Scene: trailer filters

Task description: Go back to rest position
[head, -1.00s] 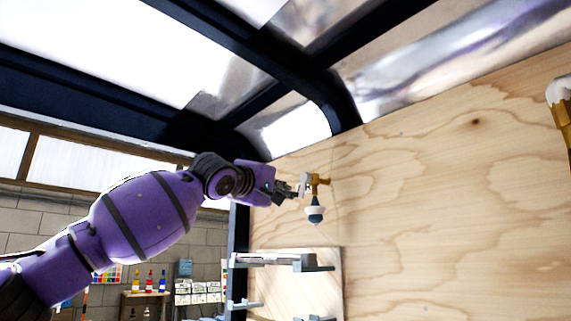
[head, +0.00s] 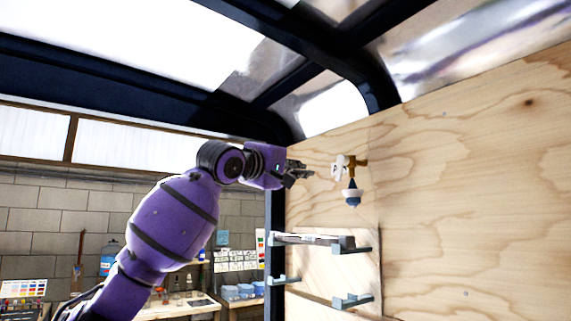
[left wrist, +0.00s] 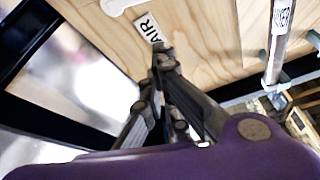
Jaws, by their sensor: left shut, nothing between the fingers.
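My left gripper (head: 308,172) is shut and empty at the end of the purple arm in the head view. It is a little to the left of a brass fitting (head: 361,162) on the plywood wall, with a gap between them. A white piece (head: 341,167) sits at the fitting's left end, and a blue and white filter (head: 352,193) hangs below it. In the left wrist view the shut left fingers (left wrist: 162,52) point toward the plywood, near a label reading AIR (left wrist: 149,27). My right gripper is not in view.
The plywood wall (head: 470,190) fills the right side. A shelf rack with grey brackets (head: 315,240) stands below the fitting. Dark frame beams (head: 235,115) cross overhead. A metal pipe with a label (left wrist: 277,45) is right in the wrist view. A workbench (head: 180,308) stands behind.

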